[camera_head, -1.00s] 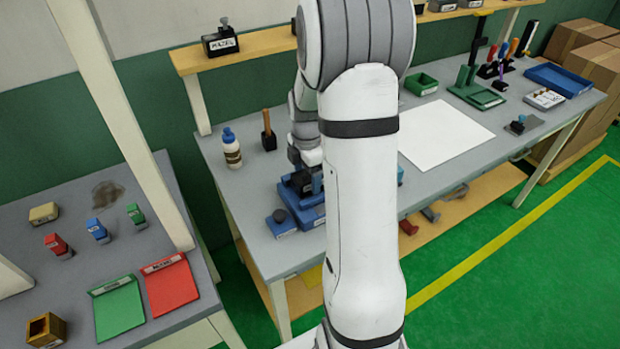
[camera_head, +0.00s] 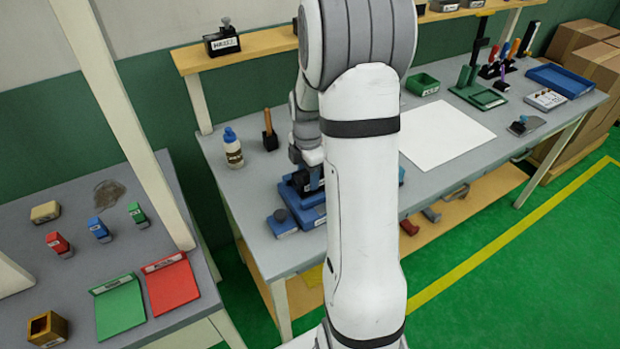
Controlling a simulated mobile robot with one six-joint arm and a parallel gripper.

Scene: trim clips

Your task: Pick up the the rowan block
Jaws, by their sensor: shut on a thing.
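My gripper (camera_head: 308,182) points down at a blue fixture (camera_head: 312,213) on the middle bench. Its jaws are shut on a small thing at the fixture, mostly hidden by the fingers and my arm. I cannot tell whether it is the rowan block, or whether it still touches the fixture. No label clearly reads rowan. A red block (camera_head: 58,244), a blue block (camera_head: 99,230) and a green block (camera_head: 138,214) stand on the left table, their labels too small to read. A black labelled holder (camera_head: 222,41) sits on the upper shelf.
A white sheet (camera_head: 445,135) lies to the right. My arm hides the bench middle.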

